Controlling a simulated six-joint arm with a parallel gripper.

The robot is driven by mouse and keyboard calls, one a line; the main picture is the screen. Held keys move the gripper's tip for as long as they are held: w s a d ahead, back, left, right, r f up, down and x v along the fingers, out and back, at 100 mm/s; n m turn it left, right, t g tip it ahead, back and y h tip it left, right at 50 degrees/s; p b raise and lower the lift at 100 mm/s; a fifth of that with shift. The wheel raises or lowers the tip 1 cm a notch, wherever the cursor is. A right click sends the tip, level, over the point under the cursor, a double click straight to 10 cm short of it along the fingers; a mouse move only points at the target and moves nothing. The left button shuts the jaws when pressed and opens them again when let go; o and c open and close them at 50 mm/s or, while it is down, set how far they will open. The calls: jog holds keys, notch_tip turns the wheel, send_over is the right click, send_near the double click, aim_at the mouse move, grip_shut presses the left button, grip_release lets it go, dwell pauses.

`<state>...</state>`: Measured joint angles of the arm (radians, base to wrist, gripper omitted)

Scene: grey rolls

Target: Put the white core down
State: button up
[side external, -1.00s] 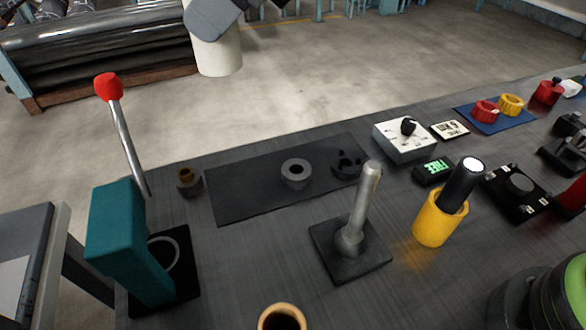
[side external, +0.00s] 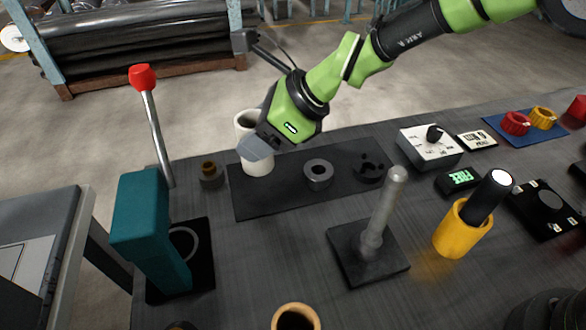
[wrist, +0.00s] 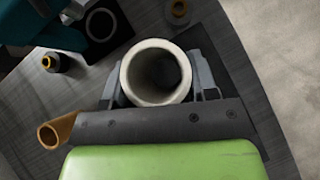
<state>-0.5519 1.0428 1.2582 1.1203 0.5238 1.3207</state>
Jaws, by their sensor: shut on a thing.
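The white core (side external: 258,166) is an upright, hollow white tube at the left end of the dark mat (side external: 290,193). My gripper (side external: 256,147) is shut on it, with a jaw across its front in the side view. In the wrist view the core's open round end (wrist: 128,82) faces the camera, with a jaw on each side. The core's lower end overlaps the mat in the side view. I cannot tell whether it touches the mat or hangs just above.
A grey ring (side external: 318,174) and a dark notched part (side external: 369,170) lie to the right on the mat. A small dark holder (side external: 212,180) is close on the left. A teal lever press (side external: 145,230) stands front left, and a metal post (side external: 385,205) front right.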

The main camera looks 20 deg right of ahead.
notch_tip(320, 180, down, 8)
jog(key=shift+f, duration=0.1)
dwell(0.4)
jog(key=o, duration=0.8)
jog(key=shift+f, duration=0.1)
jog(key=shift+c, duration=0.2)
jog(key=shift+r, duration=0.2)
jog(key=v, duration=1.2)
jog(key=shift+d, duration=0.1)
